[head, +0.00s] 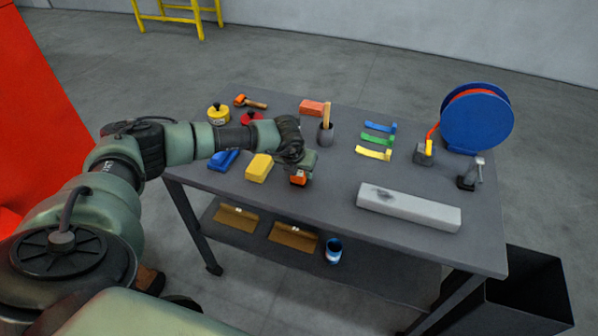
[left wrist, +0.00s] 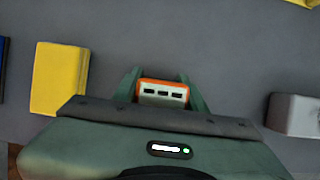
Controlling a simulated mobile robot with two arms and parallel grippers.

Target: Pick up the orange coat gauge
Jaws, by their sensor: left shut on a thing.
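The orange coat gauge (head: 298,178) is a small orange block with a pale face, over the front middle of the table. My left gripper (head: 300,167) is shut on it. My right gripper is not in view.
On the grey table (head: 330,212), a yellow block (head: 259,168) and a blue item (head: 223,160) lie left of the gauge. A long grey bar (head: 408,207) lies right. Behind are a dark cup (head: 325,136), coloured strips (head: 376,140) and a blue reel (head: 477,120).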

